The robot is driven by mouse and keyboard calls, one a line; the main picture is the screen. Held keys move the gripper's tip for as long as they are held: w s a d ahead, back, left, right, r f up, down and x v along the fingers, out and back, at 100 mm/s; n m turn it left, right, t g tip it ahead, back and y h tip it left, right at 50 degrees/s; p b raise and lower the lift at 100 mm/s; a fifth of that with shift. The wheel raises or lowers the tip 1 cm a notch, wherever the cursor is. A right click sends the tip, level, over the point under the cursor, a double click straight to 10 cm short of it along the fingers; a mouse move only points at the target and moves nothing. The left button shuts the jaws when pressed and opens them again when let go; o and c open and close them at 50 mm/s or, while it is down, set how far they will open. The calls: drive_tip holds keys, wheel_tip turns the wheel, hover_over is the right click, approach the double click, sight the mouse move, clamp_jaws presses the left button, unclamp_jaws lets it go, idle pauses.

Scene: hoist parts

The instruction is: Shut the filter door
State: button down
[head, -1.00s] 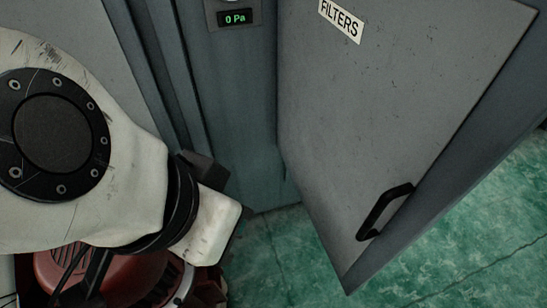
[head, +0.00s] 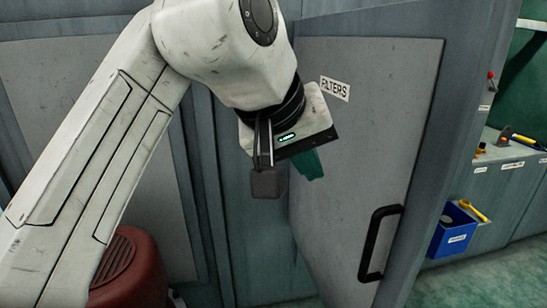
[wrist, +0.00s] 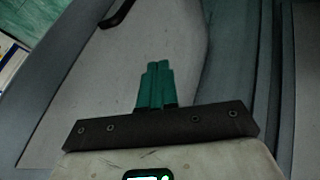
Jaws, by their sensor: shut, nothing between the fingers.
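The filter door (head: 360,130) is a grey panel with a FILTERS label (head: 335,89). It stands at an angle to the cabinet front on its left, so it looks open. Its black handle (head: 379,243) is low near the right edge. In the wrist view the door panel (wrist: 105,80) fills the middle, with the handle (wrist: 117,13) at the top. My gripper (head: 310,165) is in front of the door's upper left part, left of and above the handle. Its green fingers (wrist: 157,68) are together and empty. I cannot tell whether they touch the panel.
The cabinet front (head: 235,170) lies left of the door, partly hidden by my arm. Green floor (head: 470,280) shows at the lower right.

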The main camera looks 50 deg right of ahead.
drive_tip(key=s+d+f, duration=0.2)
drive_tip(key=d+f, duration=0.3)
drive_tip(key=d, duration=0.2)
drive_tip(key=shift+s+p, duration=0.25)
drive_tip(key=shift+p, duration=0.1)
drive_tip(key=shift+d+f, duration=0.1)
drive_tip(key=shift+d, duration=0.05)
